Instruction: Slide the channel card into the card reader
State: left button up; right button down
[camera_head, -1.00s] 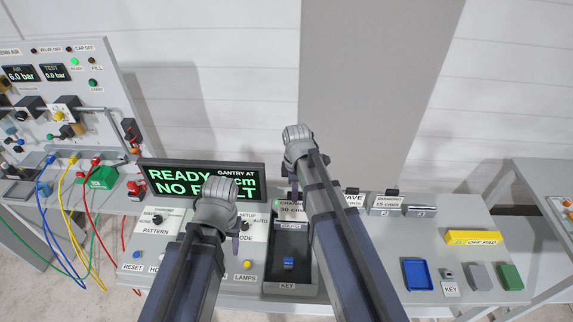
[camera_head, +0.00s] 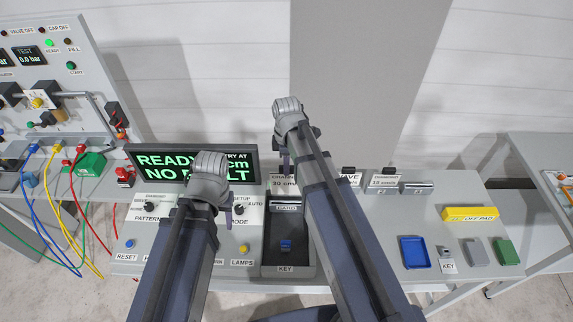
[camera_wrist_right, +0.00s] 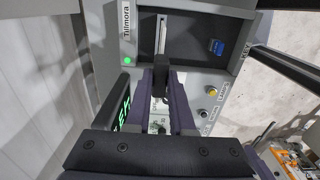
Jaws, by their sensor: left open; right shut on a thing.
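The channel card (camera_head: 284,181), a pale card labelled "CHANNEL 30 cm/s", shows below my right gripper (camera_head: 284,160) in the head view. In the right wrist view my right gripper (camera_wrist_right: 161,88) is shut on a black block that appears to be the card's grip. The card reader (camera_head: 272,250) is the dark panel with a silver slot strip and blue key; it also shows in the right wrist view (camera_wrist_right: 199,20). The card appears just behind the strip; I cannot tell whether they touch. My left gripper (camera_head: 227,214) is open and empty over the mode controls.
A green-lettered display (camera_head: 170,164) stands behind my left gripper. Further cards in holders (camera_head: 384,181), an empty-looking slot (camera_head: 418,188), a blue tray (camera_head: 414,252) and a yellow off-pad block (camera_head: 470,213) are to the right. Coloured hoses hang at the left.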

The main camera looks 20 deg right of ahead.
jog(key=b, duration=0.4)
send_over(287, 185)
jog(key=shift+w+f, duration=0.15)
jog(key=shift+f, duration=2.25)
jog(key=shift+f+b, duration=2.8)
jog(key=shift+b, duration=0.15)
jog(key=c, duration=0.7)
grip_release()
notch_tip(287, 185, up, 8)
jog(key=p, duration=0.8)
jog(key=shift+f, duration=0.1)
